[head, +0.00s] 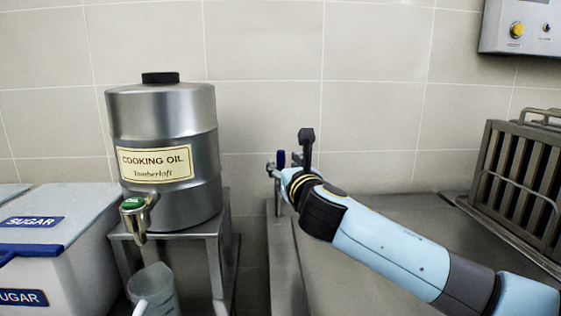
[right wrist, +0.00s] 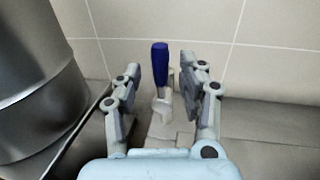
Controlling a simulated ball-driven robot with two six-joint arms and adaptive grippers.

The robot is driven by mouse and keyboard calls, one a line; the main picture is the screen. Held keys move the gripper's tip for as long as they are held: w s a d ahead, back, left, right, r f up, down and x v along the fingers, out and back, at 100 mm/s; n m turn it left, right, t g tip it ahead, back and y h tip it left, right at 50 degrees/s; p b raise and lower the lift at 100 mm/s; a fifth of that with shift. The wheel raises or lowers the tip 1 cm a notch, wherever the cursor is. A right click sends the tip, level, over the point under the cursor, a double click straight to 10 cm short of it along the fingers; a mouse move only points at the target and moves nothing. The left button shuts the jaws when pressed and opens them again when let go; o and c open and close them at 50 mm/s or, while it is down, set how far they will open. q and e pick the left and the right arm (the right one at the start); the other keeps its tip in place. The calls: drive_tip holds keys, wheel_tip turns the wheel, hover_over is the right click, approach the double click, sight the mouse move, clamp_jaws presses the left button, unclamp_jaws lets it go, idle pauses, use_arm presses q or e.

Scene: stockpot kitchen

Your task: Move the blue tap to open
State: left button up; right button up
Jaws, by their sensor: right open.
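The blue tap (head: 281,157) has an upright blue handle on a pale metal body, near the back wall. In the right wrist view the blue handle (right wrist: 160,63) stands straight up between the fingers of my right gripper (right wrist: 162,72). The gripper is open, with a gap on both sides of the handle and no clear contact. In the head view my right gripper (head: 279,169) is small beside the tap and partly hidden by its own wrist. My left gripper is not in view.
A steel cooking oil drum (head: 163,115) with a green-topped spigot stands on a metal stand (head: 222,248) left of the tap. A clear jug (head: 158,288) is below the spigot. Sugar bins (head: 85,270) are far left, a metal rack (head: 518,180) at right.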

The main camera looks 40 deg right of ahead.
sight(282, 161)
drive_tip(key=shift+x, duration=1.95)
clamp_jaws()
drive_tip(key=shift+w+f, duration=0.1)
drive_tip(key=shift+f, duration=0.2)
